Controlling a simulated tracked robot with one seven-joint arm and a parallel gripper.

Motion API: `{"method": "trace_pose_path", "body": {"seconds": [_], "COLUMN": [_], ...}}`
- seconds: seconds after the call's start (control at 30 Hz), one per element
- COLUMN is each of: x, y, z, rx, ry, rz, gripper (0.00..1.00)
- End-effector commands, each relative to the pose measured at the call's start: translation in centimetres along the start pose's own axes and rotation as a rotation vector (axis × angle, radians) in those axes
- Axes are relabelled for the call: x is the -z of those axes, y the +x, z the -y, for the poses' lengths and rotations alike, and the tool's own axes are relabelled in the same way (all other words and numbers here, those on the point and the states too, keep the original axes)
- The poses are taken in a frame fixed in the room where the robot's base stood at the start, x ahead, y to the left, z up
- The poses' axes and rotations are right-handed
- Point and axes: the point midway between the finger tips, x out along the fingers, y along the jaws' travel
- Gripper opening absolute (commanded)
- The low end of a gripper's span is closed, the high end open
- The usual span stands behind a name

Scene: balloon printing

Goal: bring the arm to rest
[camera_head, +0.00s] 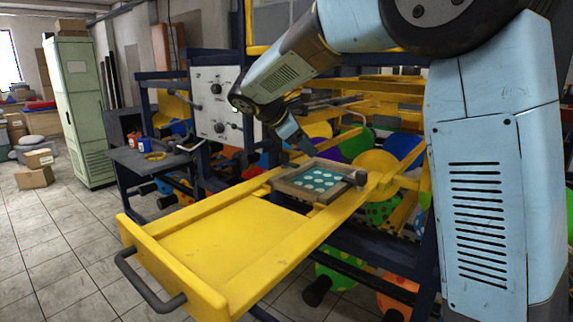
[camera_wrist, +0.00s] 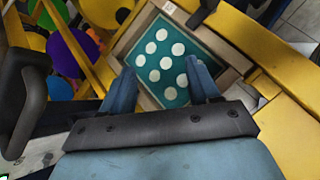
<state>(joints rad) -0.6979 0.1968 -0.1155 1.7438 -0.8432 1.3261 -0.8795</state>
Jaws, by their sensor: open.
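My arm reaches from the right side of the head view over the yellow machine. My gripper (camera_wrist: 163,85) is open in the wrist view, its two blue fingers apart with nothing between them. In the head view my gripper (camera_head: 305,148) points down just above a framed screen (camera_head: 345,168). The screen has a light wooden frame and a teal centre with white dots. It sits across the yellow rails of the machine and also shows beyond my fingertips in the wrist view (camera_wrist: 198,48). I cannot tell whether the fingers touch its frame.
A yellow tray (camera_head: 220,240) with a dark handle (camera_head: 150,283) extends to the front left. Behind are a control panel (camera_head: 215,100), a small side table (camera_head: 150,160) and a pale green cabinet (camera_head: 82,110). Colourful balloons (camera_head: 375,160) hang under the machine. The tiled floor at left is mostly free.

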Motion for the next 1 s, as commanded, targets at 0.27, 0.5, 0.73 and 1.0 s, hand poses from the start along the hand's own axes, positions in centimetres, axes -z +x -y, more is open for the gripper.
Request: {"method": "trace_pose_path", "body": {"seconds": [0.27,0.5,0.73,1.0], "x": [-6.9,-10.5,-12.3,-12.8], "y": [2.2,3.0,3.1,2.7], "z": [7.6,14.6,21.2,28.4], "rx": [0.111,0.203,0.288,0.381], "ry": [0.352,0.666,0.978,1.353], "rz": [-0.169,-0.292,-0.394,-0.496], "gripper": [0.61,0.61,0.61,0.61]}}
